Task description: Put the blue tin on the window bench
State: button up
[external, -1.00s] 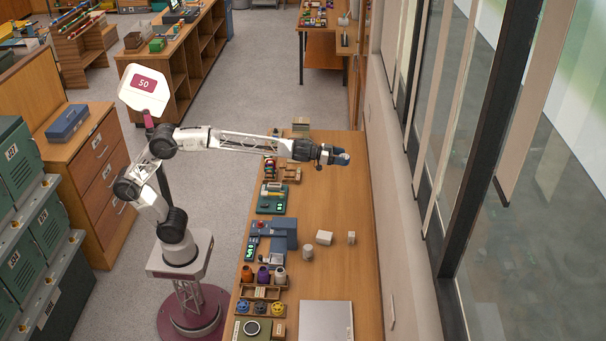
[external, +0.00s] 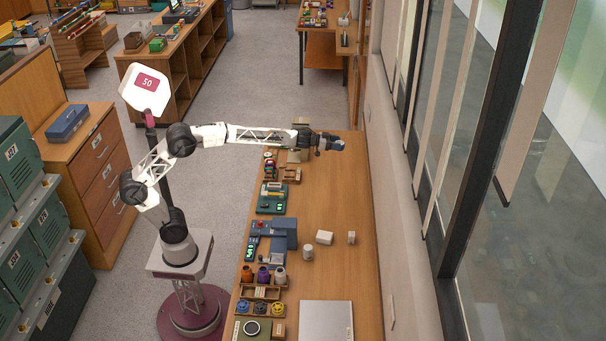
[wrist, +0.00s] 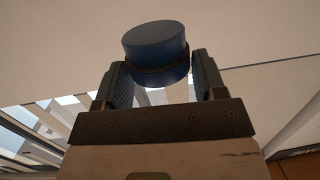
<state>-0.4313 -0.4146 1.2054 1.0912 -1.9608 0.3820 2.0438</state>
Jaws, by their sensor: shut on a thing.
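The blue tin (wrist: 157,45) is a short dark-blue cylinder held between the two fingers of my gripper (wrist: 160,82) in the wrist view. In the external view my gripper (external: 330,142) reaches out over the far part of the window bench (external: 342,200), and the blue tin (external: 338,145) shows small at its tip. The gripper is shut on the tin. The bench is a long wooden top along the window wall. I cannot tell exactly how high the tin is above it.
Small pale blocks (external: 324,237) stand mid-bench, with a blue-grey device (external: 285,232) to their left. Pots, dials and other gear line the left edge. A flat grey panel (external: 326,321) lies at the near end. The bench's right side is mostly clear.

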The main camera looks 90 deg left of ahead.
jog(key=shift+n+y, duration=0.5)
jog(key=shift+y, duration=0.2)
jog(key=s+a+f, duration=0.6)
jog(key=s+a, duration=0.3)
jog(key=a, duration=0.4)
jog(key=s+a+f, duration=0.7)
jog(key=s+a, duration=0.2)
jog(key=a, duration=0.4)
jog(key=s+a+f, duration=0.7)
jog(key=s+a, duration=0.2)
jog(key=a, duration=0.4)
jog(key=shift+s+a, duration=0.15)
jog(key=s+a+f, duration=0.3)
jog(key=s+a, duration=0.1)
jog(key=s, duration=0.3)
jog(key=s+a+f, duration=0.3)
jog(key=s+f, duration=0.1)
jog(key=s, duration=0.4)
jog(key=shift+a, duration=0.4)
jog(key=shift+f, duration=2.45)
jog(key=shift+f, duration=0.15)
jog(key=shift+f, duration=2.15)
